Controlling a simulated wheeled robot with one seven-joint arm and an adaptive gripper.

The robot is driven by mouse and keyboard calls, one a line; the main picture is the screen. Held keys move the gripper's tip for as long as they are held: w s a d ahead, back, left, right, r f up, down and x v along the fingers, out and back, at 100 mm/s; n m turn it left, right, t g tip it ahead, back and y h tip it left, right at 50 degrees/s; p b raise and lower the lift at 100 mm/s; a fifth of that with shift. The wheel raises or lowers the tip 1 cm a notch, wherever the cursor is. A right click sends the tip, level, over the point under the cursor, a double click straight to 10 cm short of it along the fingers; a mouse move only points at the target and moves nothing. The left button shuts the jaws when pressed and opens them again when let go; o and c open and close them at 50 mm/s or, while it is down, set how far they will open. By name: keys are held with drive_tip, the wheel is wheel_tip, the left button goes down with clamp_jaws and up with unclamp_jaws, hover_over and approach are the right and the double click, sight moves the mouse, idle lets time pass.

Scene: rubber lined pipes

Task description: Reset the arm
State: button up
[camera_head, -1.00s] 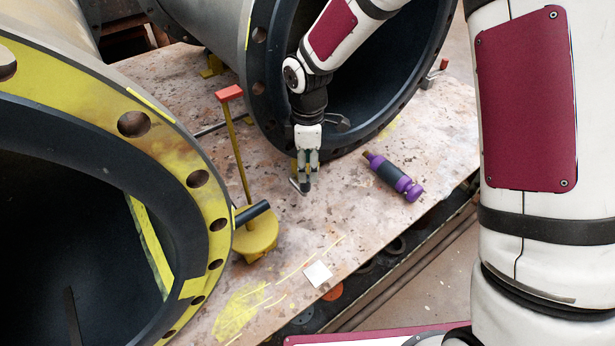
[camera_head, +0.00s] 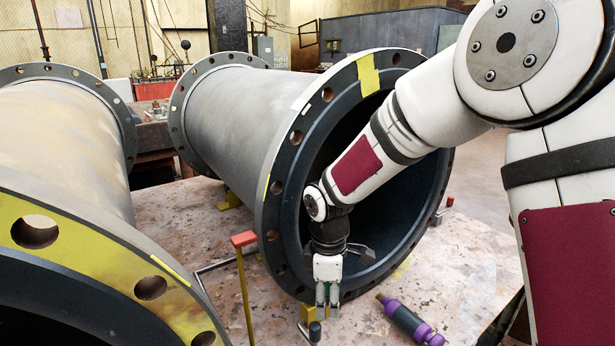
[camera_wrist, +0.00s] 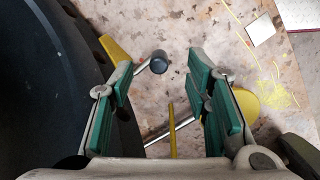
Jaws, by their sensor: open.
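My gripper (camera_head: 327,304) hangs pointing down in front of the open end of the far pipe (camera_head: 285,150), above the table. In the wrist view my gripper (camera_wrist: 160,85) is open, its green-padded fingers spread wide with nothing held between them. Beyond the fingers, a metal rod with a dark round end (camera_wrist: 158,62) shows lower down. My arm reaches from the right across the far pipe's mouth.
A purple and black bottle-like tool (camera_head: 408,320) lies on the speckled table (camera_head: 470,255) to the right of my gripper. A yellow post with a red top (camera_head: 243,240) stands to the left. The near yellow-rimmed pipe (camera_head: 95,260) fills the lower left. A white square (camera_wrist: 261,30) lies on the table.

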drive_tip(key=s+d+r+m+h, duration=0.1)
drive_tip(key=s+d+r+m, duration=0.7)
drive_tip(key=s+d+r, duration=0.45)
drive_tip(key=s+d+r+m+t+y, duration=0.1)
drive_tip(key=s+r+m, duration=0.25)
drive_tip(key=s, duration=0.55)
drive_tip(key=s+d+r+m, duration=0.15)
drive_tip(key=s+m, duration=0.35)
drive_tip(key=s, duration=0.5)
wheel_tip(320, 180, up, 15)
drive_tip(key=t+p, duration=0.3)
drive_tip(key=p, duration=1)
drive_tip(key=shift+a, duration=0.2)
drive_tip(key=shift+f, duration=0.1)
